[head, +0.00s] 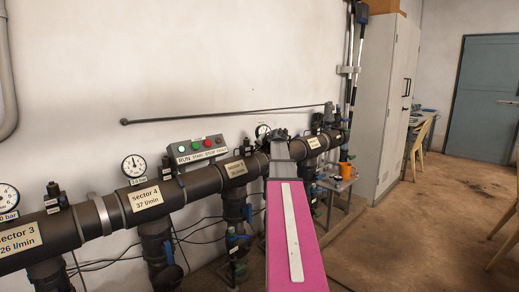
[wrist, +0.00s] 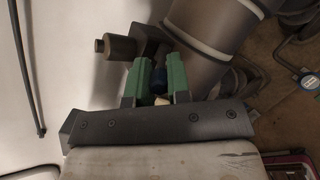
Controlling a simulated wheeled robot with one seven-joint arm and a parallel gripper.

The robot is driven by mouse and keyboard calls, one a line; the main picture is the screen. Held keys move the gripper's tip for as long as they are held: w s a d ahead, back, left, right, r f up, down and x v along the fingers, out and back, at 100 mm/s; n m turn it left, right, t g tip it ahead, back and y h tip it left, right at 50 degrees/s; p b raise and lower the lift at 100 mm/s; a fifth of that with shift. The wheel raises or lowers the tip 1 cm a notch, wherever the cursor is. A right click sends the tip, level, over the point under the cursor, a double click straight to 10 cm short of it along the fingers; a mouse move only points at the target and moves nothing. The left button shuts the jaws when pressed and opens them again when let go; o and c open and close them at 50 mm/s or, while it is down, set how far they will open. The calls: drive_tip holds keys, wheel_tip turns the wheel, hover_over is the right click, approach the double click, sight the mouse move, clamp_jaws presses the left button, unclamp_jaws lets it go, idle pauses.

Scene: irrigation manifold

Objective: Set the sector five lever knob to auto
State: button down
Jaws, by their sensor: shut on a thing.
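My gripper (wrist: 157,66) has two green fingers in the wrist view, closed about a small dark blue piece, the lever knob (wrist: 160,80). Only a little of the knob shows between the fingers, so its setting cannot be read. A pale piece shows below it. In the head view my gripper (head: 280,137) is at the pipe, beyond my pink arm, which hides the knob there. The dark manifold pipe (head: 205,181) carries cream labels; the label nearest my gripper on its left (head: 236,168) is too small to read surely.
A panel with green and red buttons (head: 197,148) is on the wall behind the pipe. Gauges (head: 135,166) and small black valves stand along the pipe. A grey cabinet (head: 383,105) and a small table with an orange cup (head: 345,168) are to the right. Open floor lies at right.

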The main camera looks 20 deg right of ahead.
idle(0.4)
drive_tip(key=c, duration=1.4)
unclamp_jaws()
drive_tip(key=shift+o, duration=0.2)
drive_tip(key=a+v, duration=0.1)
drive_tip(key=v, duration=0.9)
drive_tip(key=shift+s+d+r, duration=0.25)
drive_tip(key=shift+s+d, duration=0.05)
drive_tip(key=shift+d, duration=0.2)
